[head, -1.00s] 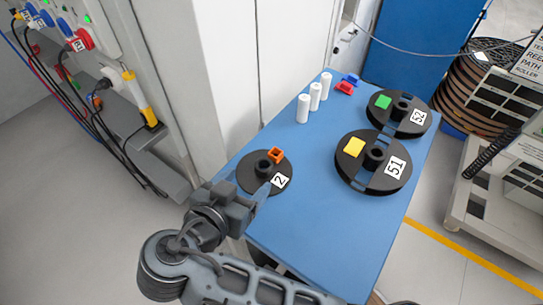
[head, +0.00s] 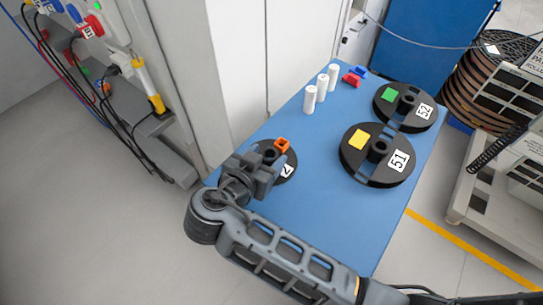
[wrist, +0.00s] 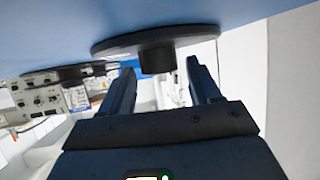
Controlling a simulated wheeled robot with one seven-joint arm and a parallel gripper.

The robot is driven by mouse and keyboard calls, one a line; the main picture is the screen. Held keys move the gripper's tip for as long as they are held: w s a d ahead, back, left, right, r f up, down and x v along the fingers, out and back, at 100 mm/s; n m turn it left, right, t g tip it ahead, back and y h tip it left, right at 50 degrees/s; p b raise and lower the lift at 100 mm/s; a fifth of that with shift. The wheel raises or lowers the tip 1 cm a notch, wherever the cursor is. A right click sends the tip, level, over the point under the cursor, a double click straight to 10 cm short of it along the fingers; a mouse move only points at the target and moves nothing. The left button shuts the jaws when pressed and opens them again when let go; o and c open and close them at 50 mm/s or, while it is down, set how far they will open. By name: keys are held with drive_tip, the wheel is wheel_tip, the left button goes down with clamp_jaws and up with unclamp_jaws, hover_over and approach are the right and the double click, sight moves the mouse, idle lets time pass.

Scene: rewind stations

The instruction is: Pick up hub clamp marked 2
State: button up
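The hub clamp marked 2 (head: 291,158) is a black disc with a raised hub, lying flat near the left edge of the blue table. Its white label is partly covered by my gripper. An orange square piece (head: 282,145) sits at its far side. My gripper (head: 264,168) is low over the disc's near side. In the wrist view, which appears upside down, the two fingers of my gripper (wrist: 160,68) are apart and empty. The hub of the clamp (wrist: 157,60) shows between the fingertips, slightly beyond them; contact cannot be told.
Reel 51 (head: 355,167) with a yellow block and reel 52 (head: 384,112) with a green block lie to the right on the table (head: 330,225). Several white cylinders (head: 322,88), a red piece (head: 351,80) and a blue piece stand behind. A pale cabinet wall (head: 220,80) borders the left.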

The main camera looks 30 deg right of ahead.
drive_tip(key=c, duration=1)
drive_tip(key=shift+c, duration=0.5)
drive_tip(key=shift+r, duration=0.1)
